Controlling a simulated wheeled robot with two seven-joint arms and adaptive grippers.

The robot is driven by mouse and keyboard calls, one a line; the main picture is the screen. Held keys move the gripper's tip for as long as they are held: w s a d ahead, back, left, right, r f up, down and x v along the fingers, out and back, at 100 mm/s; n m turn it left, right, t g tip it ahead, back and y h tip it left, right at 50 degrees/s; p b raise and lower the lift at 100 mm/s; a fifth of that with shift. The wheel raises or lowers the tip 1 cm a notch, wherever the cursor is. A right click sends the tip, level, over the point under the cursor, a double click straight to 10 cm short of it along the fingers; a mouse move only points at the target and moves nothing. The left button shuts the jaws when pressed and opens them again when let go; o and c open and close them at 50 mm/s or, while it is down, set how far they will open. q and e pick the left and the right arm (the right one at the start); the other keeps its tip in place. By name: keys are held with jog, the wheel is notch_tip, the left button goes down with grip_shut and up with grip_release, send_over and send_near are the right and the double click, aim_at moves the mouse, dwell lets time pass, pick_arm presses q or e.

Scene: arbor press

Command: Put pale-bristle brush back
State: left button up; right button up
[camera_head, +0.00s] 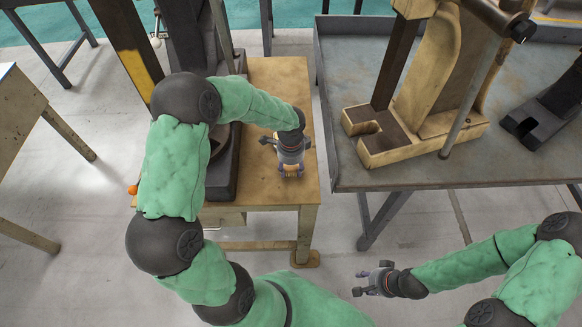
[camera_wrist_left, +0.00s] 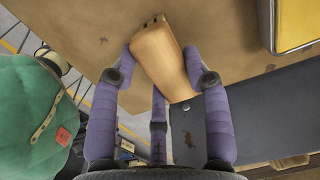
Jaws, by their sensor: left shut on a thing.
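The brush (camera_wrist_left: 160,50) shows in the left wrist view as a tan wooden block; its pale bristles cannot be made out clearly. My left gripper (camera_wrist_left: 161,68) is shut on it, with purple fingers on both sides. In the head view, my left gripper (camera_head: 290,163) points down over the right part of the small wooden table (camera_head: 280,78), and a little of the brush shows beneath it. I cannot tell whether the brush touches the tabletop. My right gripper (camera_head: 371,279) is open and empty over the floor at the lower right.
A dark arbor press (camera_head: 223,165) stands on the wooden table, left of my left gripper and partly behind my arm. A metal table (camera_head: 340,100) on the right bears a tan press (camera_head: 425,85) and a dark press (camera_head: 545,115). The wooden table's front right top is clear.

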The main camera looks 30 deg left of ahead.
aim_at(291, 168)
pick_arm(q)
jog(key=o, duration=1)
notch_tip(291, 168, up, 12)
jog(key=p, duration=0.2)
jog(key=shift+r+p, duration=0.1)
jog(key=shift+p, duration=0.2)
